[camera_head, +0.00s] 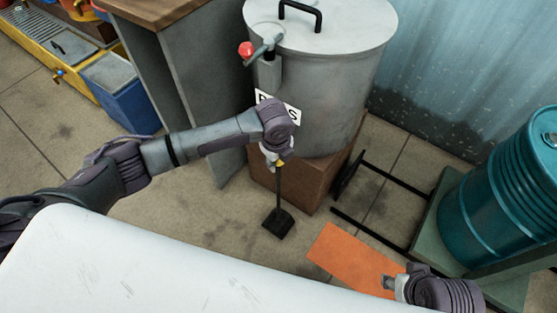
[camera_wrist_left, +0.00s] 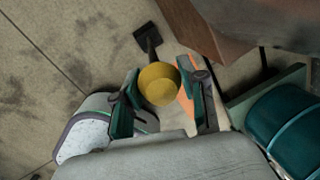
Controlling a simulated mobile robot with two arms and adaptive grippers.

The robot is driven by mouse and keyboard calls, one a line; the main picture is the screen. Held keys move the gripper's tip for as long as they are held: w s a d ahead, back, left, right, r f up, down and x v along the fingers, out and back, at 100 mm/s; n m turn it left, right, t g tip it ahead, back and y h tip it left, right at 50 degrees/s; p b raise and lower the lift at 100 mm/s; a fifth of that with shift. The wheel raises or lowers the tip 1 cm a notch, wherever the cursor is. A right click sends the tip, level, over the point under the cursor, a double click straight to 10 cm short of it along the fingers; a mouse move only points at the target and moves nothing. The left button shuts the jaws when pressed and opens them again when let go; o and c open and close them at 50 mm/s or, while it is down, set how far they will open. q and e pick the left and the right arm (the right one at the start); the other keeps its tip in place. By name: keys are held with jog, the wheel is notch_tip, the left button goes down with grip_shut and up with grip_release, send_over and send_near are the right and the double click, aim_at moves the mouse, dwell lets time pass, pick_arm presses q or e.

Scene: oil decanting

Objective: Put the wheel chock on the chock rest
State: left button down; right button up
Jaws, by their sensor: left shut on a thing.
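The wheel chock appears to be the black block (camera_head: 278,222) at the bottom of a thin dark rod with a yellow top. My left gripper (camera_head: 274,158) is shut on the yellow top, and the rod hangs down from it nearly upright. In the left wrist view the round yellow top (camera_wrist_left: 159,84) sits between the fingers of my left gripper (camera_wrist_left: 163,92), with the black block beyond. I cannot tell whether the block touches the floor. An orange plate (camera_head: 345,258) lies on the floor to its right and may be the chock rest. My right gripper (camera_head: 391,283) is over the plate's right end, its jaws unclear.
A grey lidded tank (camera_head: 325,95) with a red-knobbed tap stands on a brown block (camera_head: 284,184) just behind the chock. Bare floor lies left of the chock.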

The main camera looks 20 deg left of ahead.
dwell(0.4)
pick_arm(q)
jog(key=c, duration=0.7)
grip_release()
jog(key=shift+f, duration=0.1)
jog(key=shift+o, duration=0.2)
